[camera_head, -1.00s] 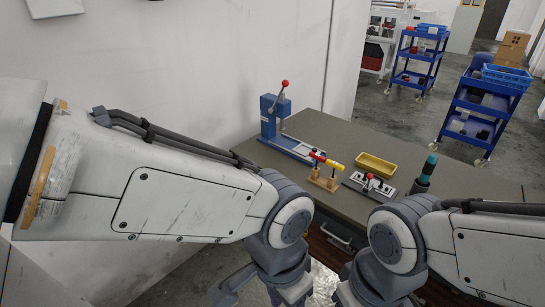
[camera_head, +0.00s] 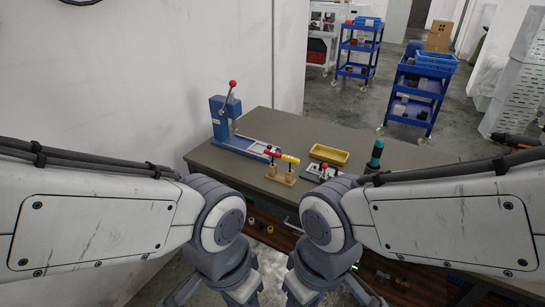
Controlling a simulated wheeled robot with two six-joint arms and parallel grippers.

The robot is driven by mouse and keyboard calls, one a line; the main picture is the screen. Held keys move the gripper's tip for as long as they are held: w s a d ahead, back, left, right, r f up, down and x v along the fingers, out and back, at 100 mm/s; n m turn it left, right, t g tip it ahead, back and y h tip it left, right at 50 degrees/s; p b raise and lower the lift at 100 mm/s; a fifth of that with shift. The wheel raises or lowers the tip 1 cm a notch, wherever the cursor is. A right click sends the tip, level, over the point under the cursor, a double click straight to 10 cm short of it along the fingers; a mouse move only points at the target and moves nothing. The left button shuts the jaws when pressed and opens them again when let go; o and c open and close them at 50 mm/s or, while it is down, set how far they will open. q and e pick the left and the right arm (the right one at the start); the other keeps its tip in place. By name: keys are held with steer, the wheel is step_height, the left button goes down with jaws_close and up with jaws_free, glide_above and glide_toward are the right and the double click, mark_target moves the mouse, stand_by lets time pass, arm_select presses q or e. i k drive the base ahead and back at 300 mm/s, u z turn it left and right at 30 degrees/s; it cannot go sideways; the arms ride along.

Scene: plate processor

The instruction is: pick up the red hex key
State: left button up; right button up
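On the table (camera_head: 385,158) a small wooden stand (camera_head: 281,174) carries a red tool (camera_head: 273,154) and a yellow tool (camera_head: 291,159), lying end to end across its top. The red one may be the hex key; its shape is too small to be sure. My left gripper (camera_head: 216,288) and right gripper (camera_head: 326,288) hang at the bottom edge, below and in front of the table, well apart from the stand. Their fingertips are cut off by the frame, so their opening does not show.
A blue lever press (camera_head: 223,118) with a red knob stands at the table's back left. A yellow tray (camera_head: 329,154), a grey fixture (camera_head: 317,172) and a teal-topped tool (camera_head: 376,155) are right of the stand. Blue carts (camera_head: 418,90) stand behind.

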mark_target(274, 153)
steer(key=k, duration=0.65)
steer(key=z, duration=0.65)
steer(key=i, duration=1.85)
steer(key=u, duration=0.65)
